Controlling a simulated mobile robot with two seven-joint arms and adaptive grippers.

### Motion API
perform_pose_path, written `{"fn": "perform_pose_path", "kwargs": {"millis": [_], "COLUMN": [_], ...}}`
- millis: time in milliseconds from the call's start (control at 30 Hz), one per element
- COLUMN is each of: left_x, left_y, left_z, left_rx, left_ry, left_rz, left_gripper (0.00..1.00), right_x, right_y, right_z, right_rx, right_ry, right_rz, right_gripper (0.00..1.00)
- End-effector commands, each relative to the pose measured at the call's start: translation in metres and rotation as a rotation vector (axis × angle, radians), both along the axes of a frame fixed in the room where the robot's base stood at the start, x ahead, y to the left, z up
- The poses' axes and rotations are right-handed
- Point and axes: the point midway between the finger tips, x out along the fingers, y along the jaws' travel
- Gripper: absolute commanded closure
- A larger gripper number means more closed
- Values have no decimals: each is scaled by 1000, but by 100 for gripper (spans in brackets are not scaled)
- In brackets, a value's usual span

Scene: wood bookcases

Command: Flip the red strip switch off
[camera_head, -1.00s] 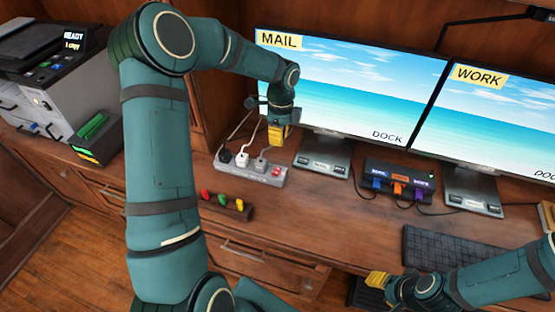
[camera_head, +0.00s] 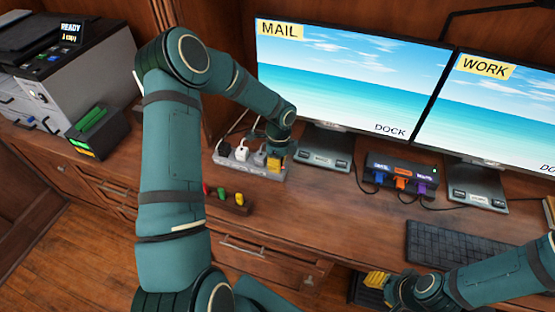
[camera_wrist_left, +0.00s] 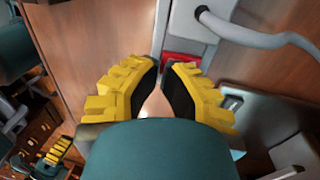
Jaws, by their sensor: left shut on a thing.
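A grey power strip (camera_head: 235,164) with several plugs in it lies on the desk in front of the left monitor. My left gripper (camera_head: 275,167) points down at the strip's right end and hides the switch in the head view. In the left wrist view the red strip switch (camera_wrist_left: 183,60) shows at the yellow fingertips (camera_wrist_left: 161,72). Whether the switch is on or off cannot be told. My right gripper (camera_head: 376,281) is low at the desk's front edge, its fingers partly hidden.
The left monitor stand (camera_head: 325,158) is close to the right of the strip. A dock (camera_head: 401,178) with coloured plugs stands farther right. A holder with coloured pegs (camera_head: 222,199) lies in front of the strip. A printer (camera_head: 75,70) stands at far left.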

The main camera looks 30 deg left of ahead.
Motion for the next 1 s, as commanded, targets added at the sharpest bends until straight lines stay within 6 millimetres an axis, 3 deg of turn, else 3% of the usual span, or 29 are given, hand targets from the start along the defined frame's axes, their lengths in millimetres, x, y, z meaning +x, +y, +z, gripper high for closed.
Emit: {"fn": "perform_pose_path", "kwargs": {"millis": [333, 700, 1000], "left_x": [0, -5, -9], "left_y": [0, -1, -2], "left_z": [-1, -16, -17], "left_rx": [3, 46, 49], "left_ry": [-7, -179, -204], "left_rz": [0, -1, 1], "left_gripper": [100, 100, 100], "right_x": [0, 0, 1], "right_y": [0, 0, 0], "right_z": [-2, -42, -43], "right_rx": [0, 0, 0], "right_ry": [1, -1, -4], "right_rz": [0, 5, 4], "right_gripper": [53, 53, 53]}}
